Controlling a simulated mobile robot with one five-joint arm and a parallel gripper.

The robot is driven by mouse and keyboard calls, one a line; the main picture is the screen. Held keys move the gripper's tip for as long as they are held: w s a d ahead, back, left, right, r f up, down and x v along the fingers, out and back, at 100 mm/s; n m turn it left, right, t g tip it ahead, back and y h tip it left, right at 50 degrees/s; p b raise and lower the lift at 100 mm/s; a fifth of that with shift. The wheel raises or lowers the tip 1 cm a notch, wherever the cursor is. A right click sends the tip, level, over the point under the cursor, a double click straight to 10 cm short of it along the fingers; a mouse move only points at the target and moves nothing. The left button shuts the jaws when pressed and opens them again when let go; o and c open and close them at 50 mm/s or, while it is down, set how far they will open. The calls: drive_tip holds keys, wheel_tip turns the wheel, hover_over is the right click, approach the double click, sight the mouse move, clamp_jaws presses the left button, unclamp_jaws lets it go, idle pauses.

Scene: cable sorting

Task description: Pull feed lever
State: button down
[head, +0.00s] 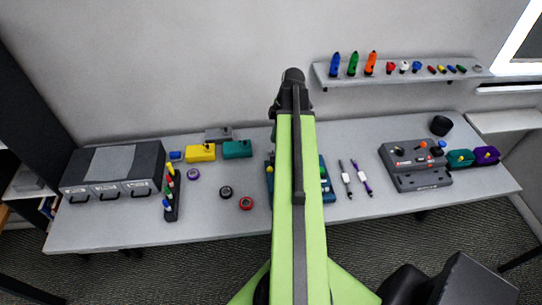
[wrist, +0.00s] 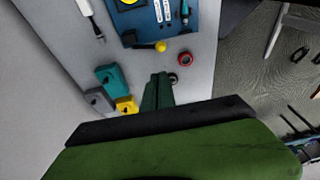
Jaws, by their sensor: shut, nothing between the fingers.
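No part is clearly labelled as the feed lever. In the wrist view, a yellow ball knob (wrist: 161,46) on a short dark stem sticks out from the edge of a blue board (wrist: 143,30). In the head view, my arm hides most of that board (head: 329,188). A grey machine (head: 425,181) at the right of the table carries an orange knob (head: 423,144) and a blue knob (head: 442,144). My gripper (wrist: 158,78) is shut and empty, its green fingers below the yellow knob in the wrist picture and apart from it.
A red ring (wrist: 184,58) and a dark ring (wrist: 173,78) lie near the fingers. Teal (head: 237,149), yellow (head: 201,153) and grey blocks stand at the back. A drawer unit (head: 115,170) fills the left end; a shelf (head: 400,78) hangs at back right.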

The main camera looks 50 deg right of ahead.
drive_tip(key=shift+a+f, duration=0.1)
drive_tip(key=shift+f, duration=0.05)
drive_tip(key=b, duration=1.1)
hover_over(269, 167)
drive_tip(key=f, duration=1.1)
drive_tip(key=shift+w+d, duration=0.2)
drive_tip(key=shift+w, duration=0.1)
drive_tip(key=f+b, duration=0.2)
drive_tip(key=b, duration=0.1)
drive_tip(key=shift+s+d+f, duration=0.1)
drive_tip(key=shift+s+f, duration=0.25)
drive_tip(key=shift+r, duration=0.1)
